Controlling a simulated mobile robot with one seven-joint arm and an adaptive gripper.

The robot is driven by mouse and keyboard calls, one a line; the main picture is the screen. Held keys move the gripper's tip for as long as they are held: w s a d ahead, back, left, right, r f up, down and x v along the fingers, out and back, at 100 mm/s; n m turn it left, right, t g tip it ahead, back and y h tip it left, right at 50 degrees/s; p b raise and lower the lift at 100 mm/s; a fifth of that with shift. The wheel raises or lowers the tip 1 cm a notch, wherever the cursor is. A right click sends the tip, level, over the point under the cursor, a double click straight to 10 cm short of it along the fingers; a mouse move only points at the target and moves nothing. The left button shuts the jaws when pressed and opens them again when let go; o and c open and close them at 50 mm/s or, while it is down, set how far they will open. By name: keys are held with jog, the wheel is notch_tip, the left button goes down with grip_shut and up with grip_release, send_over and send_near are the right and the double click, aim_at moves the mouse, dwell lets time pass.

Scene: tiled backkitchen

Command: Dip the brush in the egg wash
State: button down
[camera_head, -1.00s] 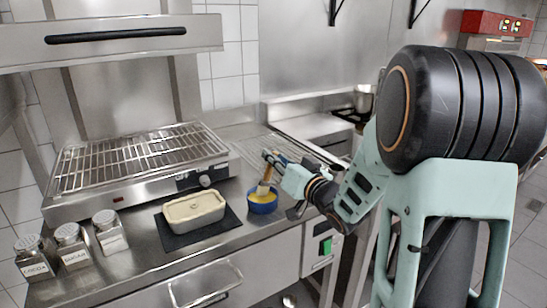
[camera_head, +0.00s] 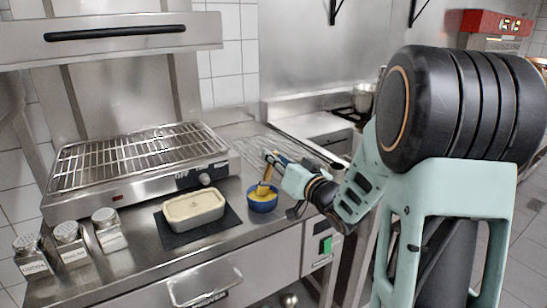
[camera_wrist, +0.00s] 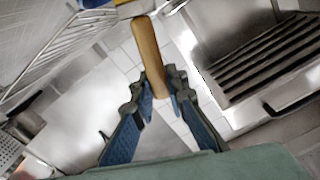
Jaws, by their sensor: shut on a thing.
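The brush has a wooden handle, seen in the wrist view (camera_wrist: 147,48), and yellow-looking bristles in the head view (camera_head: 264,188). My gripper (camera_head: 273,160) is shut on the handle, above and slightly right of the bowl. The brush is nearly upright and a little tilted. Its bristle end is at the blue bowl (camera_head: 262,207), which holds yellow egg wash. I cannot tell how deep the bristles sit. In the wrist view my gripper (camera_wrist: 160,88) has its blue fingertips around the handle; the bristles are out of frame.
A loaf tin of pale dough (camera_head: 194,209) stands on a dark mat left of the bowl. Three labelled shakers (camera_head: 68,243) stand at the front left. A grill with a wire rack (camera_head: 135,155) stands behind. The bowl is near the counter's front edge.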

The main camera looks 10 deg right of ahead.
jog(key=shift+r+p, duration=2.7)
jog(key=shift+r, duration=0.8)
